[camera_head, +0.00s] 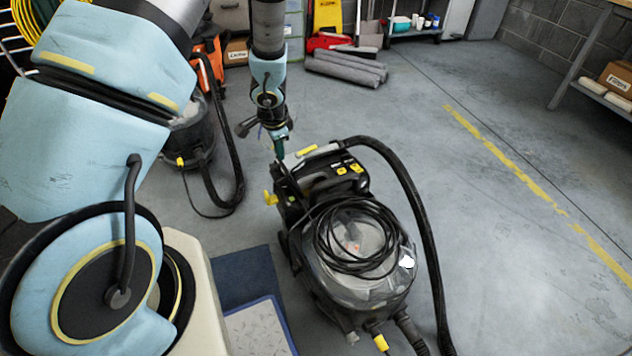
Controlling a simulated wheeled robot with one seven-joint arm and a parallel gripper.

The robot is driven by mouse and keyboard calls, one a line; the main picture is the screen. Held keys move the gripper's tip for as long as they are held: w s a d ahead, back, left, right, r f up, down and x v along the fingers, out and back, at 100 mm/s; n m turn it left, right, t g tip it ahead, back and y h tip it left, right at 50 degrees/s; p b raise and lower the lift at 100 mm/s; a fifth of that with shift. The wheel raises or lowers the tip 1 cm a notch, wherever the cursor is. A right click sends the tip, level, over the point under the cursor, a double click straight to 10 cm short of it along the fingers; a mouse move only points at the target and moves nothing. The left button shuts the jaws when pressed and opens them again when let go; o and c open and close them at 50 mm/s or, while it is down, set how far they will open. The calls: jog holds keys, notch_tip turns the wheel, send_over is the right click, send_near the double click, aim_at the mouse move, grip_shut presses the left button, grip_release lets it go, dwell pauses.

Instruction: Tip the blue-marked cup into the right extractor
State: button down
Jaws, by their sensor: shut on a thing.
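The right extractor (318,178) is a black machine with yellow parts and a clear domed tank. A black cable lies coiled on the dome. My gripper (279,150) points down at the upper left edge of this extractor. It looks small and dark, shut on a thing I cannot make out. Whether the gripper touches the machine is unclear. I cannot pick out the blue-marked cup or its marking. A second extractor (188,136) stands further back on the left, partly behind my arm.
A black hose (408,190) arches over the right extractor's right side. A blue mat (245,276) and a pale pad (258,330) lie at its left. Rolled grey mats (345,69) lie behind. A shelf table (590,75) stands far right. The right floor is clear.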

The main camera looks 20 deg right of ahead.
jog(key=shift+w+a+r+g+h+p, duration=0.2)
jog(key=shift+r+g+h+p, duration=0.3)
jog(key=shift+p, duration=1)
jog(key=shift+w+a+r+g+h+p, duration=0.25)
jog(key=shift+h+p, duration=0.35)
jog(key=shift+p, duration=0.9)
jog(key=g+h+p, duration=0.1)
jog(key=p, duration=0.2)
jog(key=shift+f, duration=0.25)
jog(key=shift+a+f+n+p, duration=0.15)
jog(key=shift+n+p, duration=0.15)
jog(key=shift+p, duration=0.15)
